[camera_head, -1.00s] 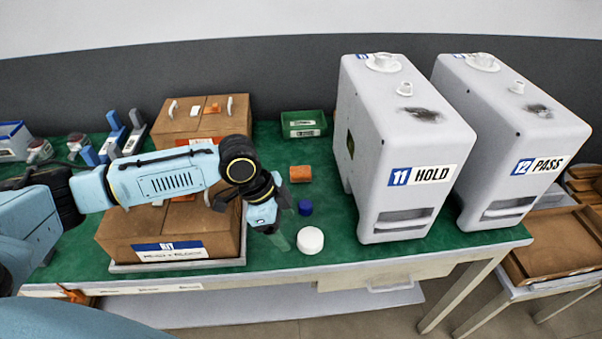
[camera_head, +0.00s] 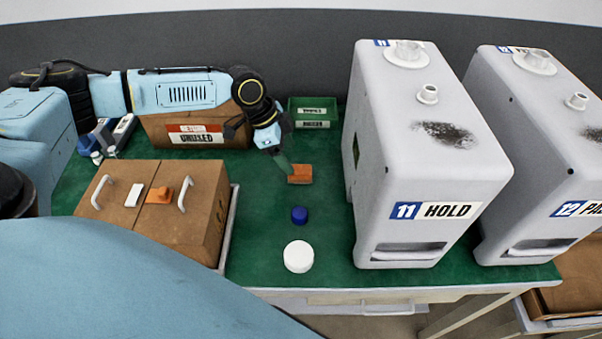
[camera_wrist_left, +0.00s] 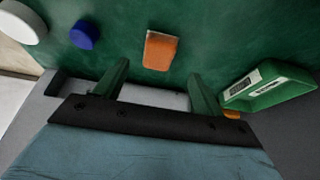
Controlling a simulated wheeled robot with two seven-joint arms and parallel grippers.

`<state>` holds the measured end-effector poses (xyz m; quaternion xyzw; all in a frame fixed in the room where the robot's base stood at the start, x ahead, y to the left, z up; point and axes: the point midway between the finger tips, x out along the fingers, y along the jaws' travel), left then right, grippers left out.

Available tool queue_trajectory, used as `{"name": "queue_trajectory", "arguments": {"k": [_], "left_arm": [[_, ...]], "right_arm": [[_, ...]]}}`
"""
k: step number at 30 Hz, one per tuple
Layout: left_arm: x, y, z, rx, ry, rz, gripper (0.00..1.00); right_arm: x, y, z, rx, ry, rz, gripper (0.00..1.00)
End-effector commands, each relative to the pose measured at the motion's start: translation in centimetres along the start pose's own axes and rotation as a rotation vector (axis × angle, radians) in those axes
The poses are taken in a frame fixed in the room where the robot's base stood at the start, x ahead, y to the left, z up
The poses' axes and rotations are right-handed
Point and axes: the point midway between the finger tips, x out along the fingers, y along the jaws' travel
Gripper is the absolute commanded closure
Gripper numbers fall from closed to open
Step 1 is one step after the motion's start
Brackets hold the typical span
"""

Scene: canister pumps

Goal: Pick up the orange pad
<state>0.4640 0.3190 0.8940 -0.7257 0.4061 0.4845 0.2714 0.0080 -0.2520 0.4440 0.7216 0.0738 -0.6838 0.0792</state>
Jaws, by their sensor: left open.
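The orange pad (camera_head: 300,174) lies on the green mat, left of the canister marked 11 HOLD. In the left wrist view the pad (camera_wrist_left: 160,51) lies just beyond the fingertips, roughly centred between them. My left gripper (camera_head: 284,163) reaches over the mat from the left and is at the pad's left side in the head view. In the left wrist view my left gripper (camera_wrist_left: 158,76) is open, with nothing between its green fingers. Whether a finger touches the pad cannot be told. My right gripper is not in view.
A blue cap (camera_head: 299,215) and a white round lid (camera_head: 298,257) lie nearer the front. A green bin (camera_head: 313,113) stands behind the pad. A cardboard box (camera_head: 150,200) is at left, another (camera_head: 172,126) behind it. Canister 11 (camera_head: 420,150) stands at right.

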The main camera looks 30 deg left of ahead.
Motion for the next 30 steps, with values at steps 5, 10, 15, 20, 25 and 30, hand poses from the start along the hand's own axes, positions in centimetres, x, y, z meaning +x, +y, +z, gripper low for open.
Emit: {"name": "queue_trajectory", "arguments": {"k": [5,10,15,20,25,30], "left_arm": [[1.4,0.0,0.0,0.000,0.001,0.000,0.31],[3.5,0.2,-0.1,0.001,0.000,0.001,0.31],[5.9,0.4,-0.1,-0.001,-0.001,0.001,0.31],[6.5,0.3,-0.1,-0.001,0.000,-0.001,0.31],[6.4,0.3,-0.1,-0.001,0.000,-0.001,0.31],[6.4,0.3,-0.1,-0.001,0.000,0.000,0.53]], "right_arm": [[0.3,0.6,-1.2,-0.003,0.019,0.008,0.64],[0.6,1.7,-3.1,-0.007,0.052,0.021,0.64],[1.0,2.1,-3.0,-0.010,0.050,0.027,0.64],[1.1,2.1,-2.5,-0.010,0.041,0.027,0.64],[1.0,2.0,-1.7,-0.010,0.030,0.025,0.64],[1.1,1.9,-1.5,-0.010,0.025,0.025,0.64]]}}
